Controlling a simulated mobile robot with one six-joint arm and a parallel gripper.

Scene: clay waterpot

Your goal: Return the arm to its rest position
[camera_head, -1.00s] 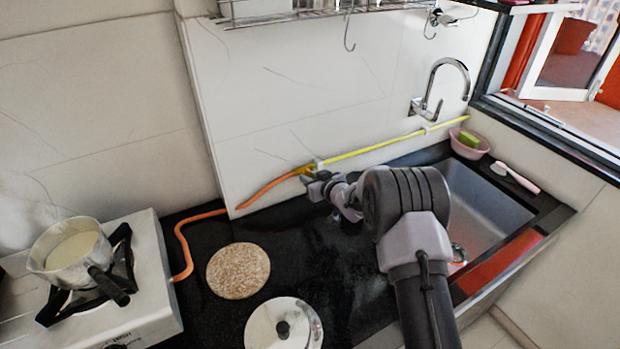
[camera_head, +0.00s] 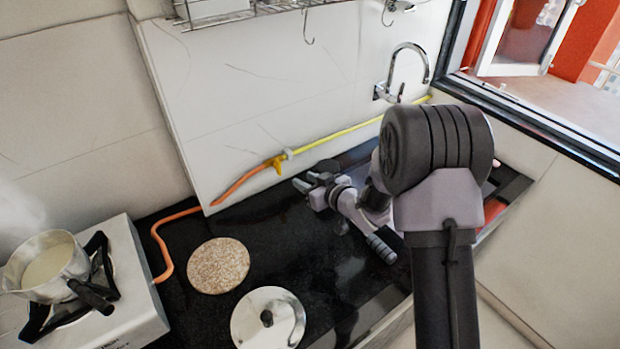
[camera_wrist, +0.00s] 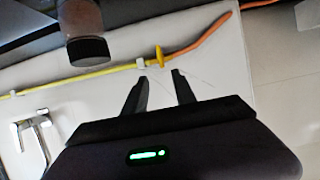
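My gripper (camera_head: 305,183) is above the black counter near the tiled back wall, in the middle of the head view. In the wrist view my gripper (camera_wrist: 160,75) shows two dark fingers spread apart with nothing between them. My arm's large dark joint covers most of the sink in the head view. No pot is held.
A gas stove (camera_head: 125,300) at the left bears a saucepan (camera_head: 45,268). A cork mat (camera_head: 218,265) and a metal lid (camera_head: 285,325) lie on the black counter (camera_head: 190,325). A yellow-orange hose (camera_head: 232,188) runs along the wall. A tap (camera_head: 424,58) stands behind the sink.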

